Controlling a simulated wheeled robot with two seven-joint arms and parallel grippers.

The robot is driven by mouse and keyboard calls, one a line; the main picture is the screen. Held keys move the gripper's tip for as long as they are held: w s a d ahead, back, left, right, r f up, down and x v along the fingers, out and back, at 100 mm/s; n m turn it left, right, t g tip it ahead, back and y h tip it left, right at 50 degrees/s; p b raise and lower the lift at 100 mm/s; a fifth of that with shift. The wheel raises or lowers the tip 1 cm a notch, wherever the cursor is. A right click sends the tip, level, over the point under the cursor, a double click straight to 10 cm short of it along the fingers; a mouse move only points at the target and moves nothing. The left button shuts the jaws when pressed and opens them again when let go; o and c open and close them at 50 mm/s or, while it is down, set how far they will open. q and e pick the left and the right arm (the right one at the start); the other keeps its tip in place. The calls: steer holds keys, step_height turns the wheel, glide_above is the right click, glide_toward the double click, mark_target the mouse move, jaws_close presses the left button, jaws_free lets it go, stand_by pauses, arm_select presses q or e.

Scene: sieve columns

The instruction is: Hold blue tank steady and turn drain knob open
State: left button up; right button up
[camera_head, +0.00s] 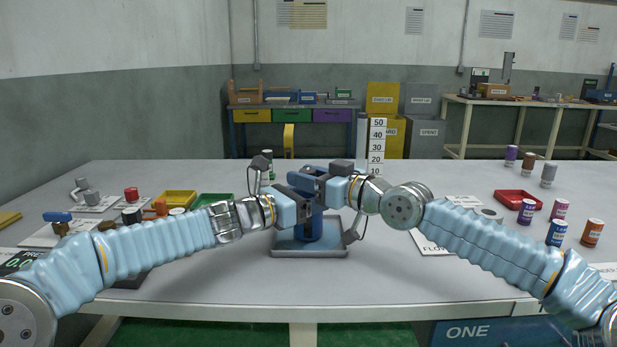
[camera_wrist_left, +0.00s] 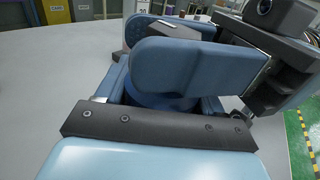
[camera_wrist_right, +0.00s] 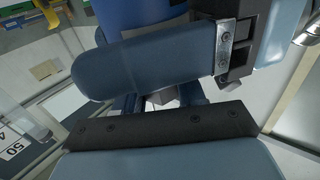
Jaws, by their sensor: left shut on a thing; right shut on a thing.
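The blue tank (camera_head: 309,229) stands upright in a shallow grey tray (camera_head: 310,252) at the table's front middle, its upper part largely covered by my grippers. My left gripper (camera_head: 303,190) is shut on the tank from the left; blue tank wall (camera_wrist_left: 155,98) shows between its fingers in the left wrist view. My right gripper (camera_head: 326,180) is shut at the tank's right upper side, and blue tank (camera_wrist_right: 130,14) shows beyond its finger in the right wrist view. The drain knob is hidden by the right fingers, so its turn cannot be told.
A white measuring scale (camera_head: 377,144) stands behind the right gripper. A yellow tray (camera_head: 177,198) and small parts lie left. A red tray (camera_head: 517,199) and several coloured jars stand right. A white card (camera_head: 432,246) lies right of the grey tray. The table's front edge is close.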

arm_select(q)
steer(key=shift+s+d, duration=0.1)
arm_select(e)
steer(key=shift+s+m+t+h, duration=0.1)
steer(key=shift+m+t+h, duration=0.3)
steer(key=o, duration=1)
steer(key=shift+d, duration=0.1)
steer(key=shift+s+d, duration=0.2)
steer(key=shift+d, duration=0.2)
steer(key=v, duration=1.1)
steer(key=shift+s, duration=0.1)
arm_select(q)
steer(key=o, duration=1.5)
steer(key=shift+c, duration=0.2)
